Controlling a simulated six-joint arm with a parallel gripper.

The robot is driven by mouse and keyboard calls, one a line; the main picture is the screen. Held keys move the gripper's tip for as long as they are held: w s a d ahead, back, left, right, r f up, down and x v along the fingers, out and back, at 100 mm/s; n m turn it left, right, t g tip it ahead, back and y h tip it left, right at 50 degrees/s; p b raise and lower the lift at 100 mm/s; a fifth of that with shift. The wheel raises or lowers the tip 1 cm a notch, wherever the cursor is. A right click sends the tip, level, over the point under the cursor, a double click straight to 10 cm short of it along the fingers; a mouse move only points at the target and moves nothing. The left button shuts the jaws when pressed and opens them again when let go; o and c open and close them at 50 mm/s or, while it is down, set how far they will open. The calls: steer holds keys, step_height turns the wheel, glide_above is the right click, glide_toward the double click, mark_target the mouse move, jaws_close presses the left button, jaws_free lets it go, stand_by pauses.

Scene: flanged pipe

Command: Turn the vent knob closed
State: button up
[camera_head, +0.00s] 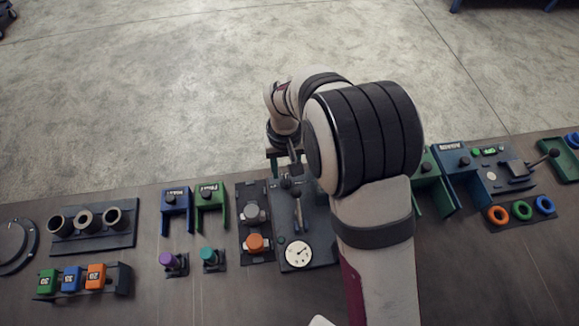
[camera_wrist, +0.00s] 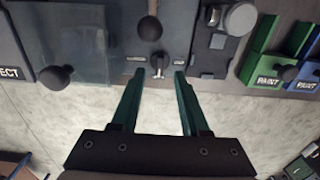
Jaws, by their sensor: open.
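A small dark knob with a pale handle (camera_wrist: 158,62), apparently the vent knob, sits on the dark panel (camera_wrist: 180,40) between two small labels too blurred to read. My gripper (camera_wrist: 159,74) is open, its two green fingers pointing toward the panel. In the wrist view the knob appears in the gap between the fingertips, with space on both sides; contact cannot be seen. In the head view my gripper (camera_head: 284,160) is over the panel's back edge, partly hidden by my arm, and the small knob cannot be made out.
A black ball-ended lever (camera_wrist: 149,28) stands just beyond the knob. A grey round knob (camera_wrist: 241,18) is to the right, and another black ball (camera_wrist: 56,77) is at left. The panel also carries a white gauge (camera_head: 298,254). Green and blue brackets (camera_head: 212,208) stand left of the panel.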

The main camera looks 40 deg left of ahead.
mark_target(286, 179)
steer(key=shift+f, duration=1.85)
steer(key=shift+c, duration=0.3)
jaws_close()
